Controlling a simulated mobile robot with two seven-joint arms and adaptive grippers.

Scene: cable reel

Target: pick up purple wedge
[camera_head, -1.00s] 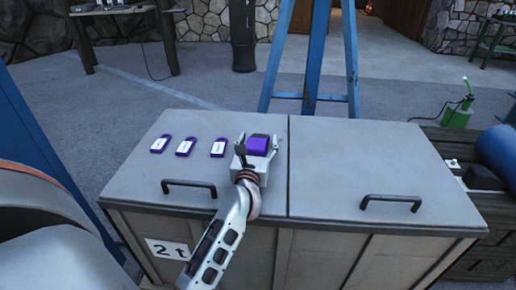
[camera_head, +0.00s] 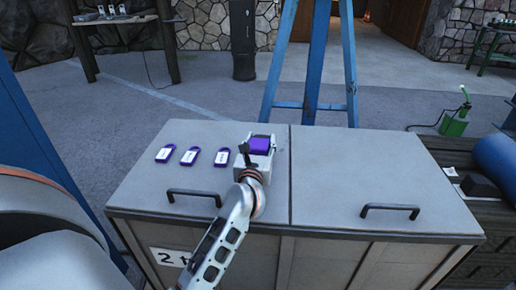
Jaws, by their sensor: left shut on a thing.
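The purple wedge (camera_head: 259,145) is a small block with a dark part at its far end, near the back edge of the left half of the grey cabinet top (camera_head: 160,190). My left gripper (camera_head: 258,147) reaches it from the front and is shut on it, one finger on each side. The gripper hides the near side of the wedge and its underside, so I cannot tell if it is touching the top. My right gripper does not show.
Several purple tags with white labels (camera_head: 190,156) lie in a row left of my gripper. Two dark handles (camera_head: 391,211) stand up near the cabinet's front edge. A blue stand (camera_head: 315,60) rises behind the cabinet.

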